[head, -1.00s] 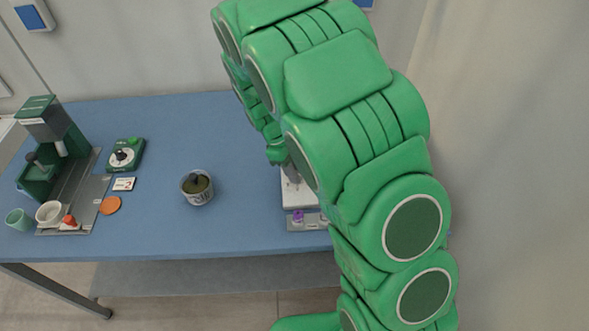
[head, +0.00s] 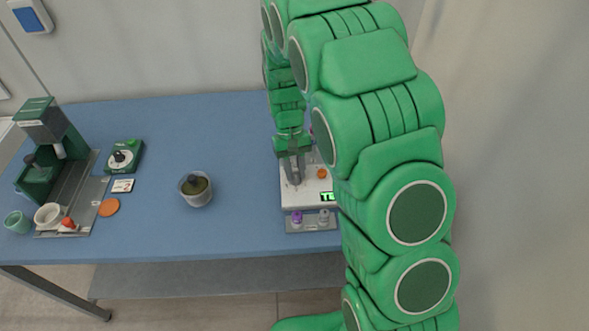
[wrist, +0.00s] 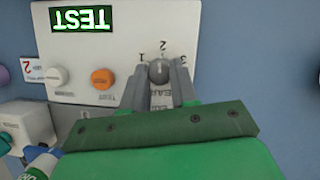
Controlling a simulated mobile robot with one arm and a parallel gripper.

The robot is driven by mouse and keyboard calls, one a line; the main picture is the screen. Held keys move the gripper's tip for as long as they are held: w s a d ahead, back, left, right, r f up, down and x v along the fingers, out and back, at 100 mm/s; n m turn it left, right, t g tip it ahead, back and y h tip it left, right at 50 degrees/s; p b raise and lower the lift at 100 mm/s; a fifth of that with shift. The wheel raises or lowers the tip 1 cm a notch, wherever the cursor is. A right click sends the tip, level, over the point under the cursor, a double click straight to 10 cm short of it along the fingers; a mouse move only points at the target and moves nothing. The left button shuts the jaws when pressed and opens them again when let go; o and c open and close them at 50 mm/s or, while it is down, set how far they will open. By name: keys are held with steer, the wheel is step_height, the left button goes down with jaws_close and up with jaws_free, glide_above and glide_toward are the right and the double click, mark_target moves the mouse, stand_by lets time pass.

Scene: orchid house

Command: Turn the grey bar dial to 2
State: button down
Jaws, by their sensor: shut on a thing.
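The grey bar dial (wrist: 159,72) is on a white panel (wrist: 215,15), with the marks 1, 2 and 3 around its far side. My gripper (wrist: 158,85) has one finger on each side of the dial and is shut on it. The dial's rounded end lies just below the 2; the rest of the bar is partly hidden between the fingers. In the head view my gripper (head: 293,172) reaches down onto the white device (head: 305,202), and the dial cannot be made out there.
The panel also has a lit TEST display (wrist: 82,18), an orange button (wrist: 102,79) and a white button (wrist: 57,76). A grey pot (head: 196,190) stands left of the device. A green dial box (head: 126,155) and a coffee machine (head: 45,150) stand farther left.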

steer(key=shift+m, duration=0.6)
steer(key=c, duration=0.9)
jaws_free()
steer(key=v, duration=0.7)
steer(key=shift+w+d+r, duration=0.1)
steer(key=shift+w+r, duration=0.1)
steer(key=shift+r, duration=0.15)
steer(key=shift+s+r, duration=0.1)
